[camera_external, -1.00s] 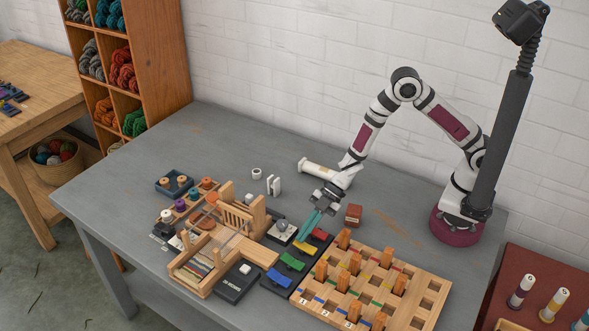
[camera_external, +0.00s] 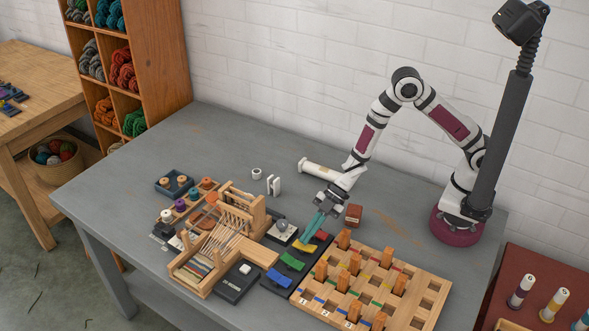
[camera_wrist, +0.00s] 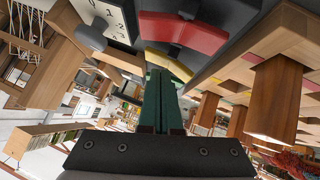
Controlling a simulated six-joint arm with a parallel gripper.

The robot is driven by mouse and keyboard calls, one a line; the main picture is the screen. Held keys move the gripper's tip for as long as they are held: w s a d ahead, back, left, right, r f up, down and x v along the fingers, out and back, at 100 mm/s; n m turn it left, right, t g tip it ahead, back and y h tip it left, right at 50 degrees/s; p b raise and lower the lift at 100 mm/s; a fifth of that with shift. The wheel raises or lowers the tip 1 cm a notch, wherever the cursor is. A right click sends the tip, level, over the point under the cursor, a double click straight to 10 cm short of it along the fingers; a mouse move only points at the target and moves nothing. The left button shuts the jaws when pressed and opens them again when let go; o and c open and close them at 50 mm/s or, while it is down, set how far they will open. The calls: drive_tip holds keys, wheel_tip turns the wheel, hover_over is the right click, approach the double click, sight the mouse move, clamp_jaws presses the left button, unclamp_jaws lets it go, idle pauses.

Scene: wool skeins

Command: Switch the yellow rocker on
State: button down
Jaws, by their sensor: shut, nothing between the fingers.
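The yellow rocker (camera_external: 305,247) sits in a dark strip of rockers on the grey table, between the red rocker (camera_external: 320,235) and the green rocker (camera_external: 291,262). My gripper (camera_external: 304,240) has teal fingers, shut and empty, pointing down at the yellow rocker. In the wrist view the shut fingertips (camera_wrist: 161,70) overlap the yellow rocker (camera_wrist: 172,66), with the red rocker (camera_wrist: 185,31) beyond. I cannot tell whether the tips touch it, nor which way it is tilted.
A blue rocker (camera_external: 279,279) ends the row. A wooden pegboard (camera_external: 408,310) with upright blocks stands close on the right. A dial box (camera_external: 281,231) and a wooden loom (camera_external: 205,283) are on the left. A brown box (camera_external: 354,214) is behind. The table's back is mostly clear.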

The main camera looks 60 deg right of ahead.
drive_tip(key=shift+r, duration=0.4)
wheel_tip(320, 180, up, 3)
drive_tip(key=shift+r, duration=0.2)
drive_tip(key=w+v, duration=0.2)
drive_tip(key=v, duration=0.7)
drive_tip(key=shift+d+r, duration=0.35)
drive_tip(key=shift+r, duration=0.1)
